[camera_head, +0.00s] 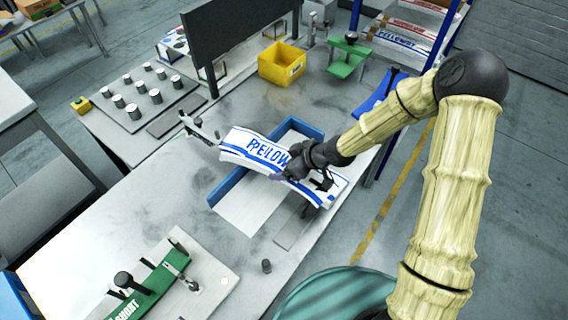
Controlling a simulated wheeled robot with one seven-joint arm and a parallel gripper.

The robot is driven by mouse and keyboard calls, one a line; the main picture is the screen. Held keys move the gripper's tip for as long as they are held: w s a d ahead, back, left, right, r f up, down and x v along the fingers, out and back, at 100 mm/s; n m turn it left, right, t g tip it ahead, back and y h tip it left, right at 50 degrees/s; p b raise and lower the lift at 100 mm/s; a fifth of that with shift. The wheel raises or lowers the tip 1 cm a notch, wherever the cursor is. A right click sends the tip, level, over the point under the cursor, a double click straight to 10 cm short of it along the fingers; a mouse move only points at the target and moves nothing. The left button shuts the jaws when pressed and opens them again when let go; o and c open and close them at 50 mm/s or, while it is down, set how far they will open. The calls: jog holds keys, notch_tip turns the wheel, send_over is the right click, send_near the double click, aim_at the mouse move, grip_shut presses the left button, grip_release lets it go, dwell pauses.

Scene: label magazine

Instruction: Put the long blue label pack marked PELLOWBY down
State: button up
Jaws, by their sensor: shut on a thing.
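The long label pack (243,151) is white with blue edge stripes and blue lettering that reads as part of PELLOWBY. My gripper (296,170) is shut on it near its right half, and my wrist hides the end of the lettering.
A yellow bin (282,64) and a green stand (348,60) are at the back. A dark panel (240,35) stands behind the tray. A green fixture (150,290) is at the front left. Small metal cylinders (132,111) stand at the left. Table between is mostly clear.

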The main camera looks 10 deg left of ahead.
aim_at(286, 162)
notch_tip(286, 162, up, 9)
jog(key=shift+r+p, duration=0.2)
jog(key=shift+p, duration=0.1)
dwell(0.7)
jog(key=shift+w+d+f+m+t+p, duration=0.4)
jog(key=shift+d+f+m+t+p, duration=0.15)
jog(key=shift+d+m+p, duration=0.2)
jog(key=w+d+f+m+t+h+p, duration=0.1)
jog(key=d+m+h+p, duration=0.1)
jog(key=d, duration=0.7)
jog(key=w+d+f+m+t+h+p, duration=0.2)
jog(key=d+m+h, duration=0.1)
jog(key=d+m, duration=0.4)
jog(key=w+d+f+m+t+h+p, duration=0.2)
jog(key=d+m+h+p, duration=0.1)
jog(key=d, duration=0.7)
jog(key=shift+w+d+f+m+h, duration=0.2)
jog(key=shift+d+m+h, duration=0.15)
jog(key=shift+m, duration=0.3)
jog(key=shift+t, duration=0.25)
